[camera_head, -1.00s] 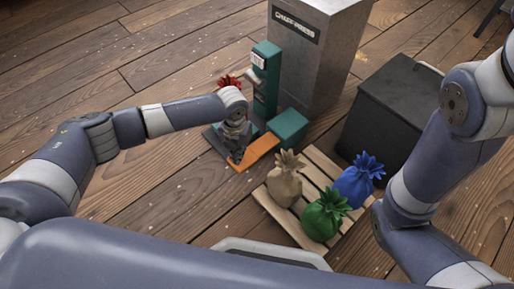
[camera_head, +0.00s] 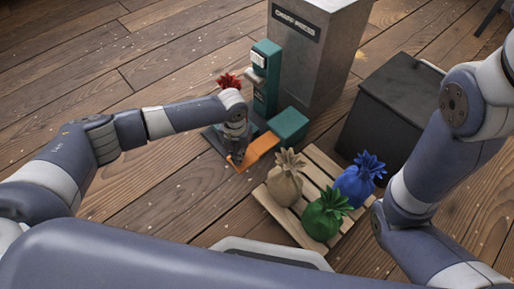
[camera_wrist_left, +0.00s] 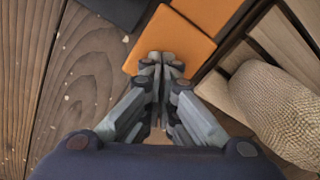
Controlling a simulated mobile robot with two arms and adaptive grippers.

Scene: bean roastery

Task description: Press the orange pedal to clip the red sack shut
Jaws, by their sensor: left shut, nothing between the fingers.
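The orange pedal (camera_head: 262,147) sits low at the front of the teal clipping machine (camera_head: 266,66). It also shows in the left wrist view (camera_wrist_left: 198,14), just beyond my fingertips. My left gripper (camera_head: 236,160) is shut and empty, pointing down at the pedal's near left end. In the wrist view its fingertips (camera_wrist_left: 162,60) overlap the pedal's edge; I cannot tell whether they touch it. The red sack (camera_head: 230,81) shows only its ruffled red top beside the machine's column; my left wrist hides its body. My right gripper is out of view.
A wooden pallet (camera_head: 268,203) close to the right of the pedal holds a tan sack (camera_head: 285,180), a green sack (camera_head: 323,217) and a blue sack (camera_head: 358,181). A grey chaff bin (camera_head: 322,60) and a dark box (camera_head: 391,110) stand behind. Floor to the left is clear.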

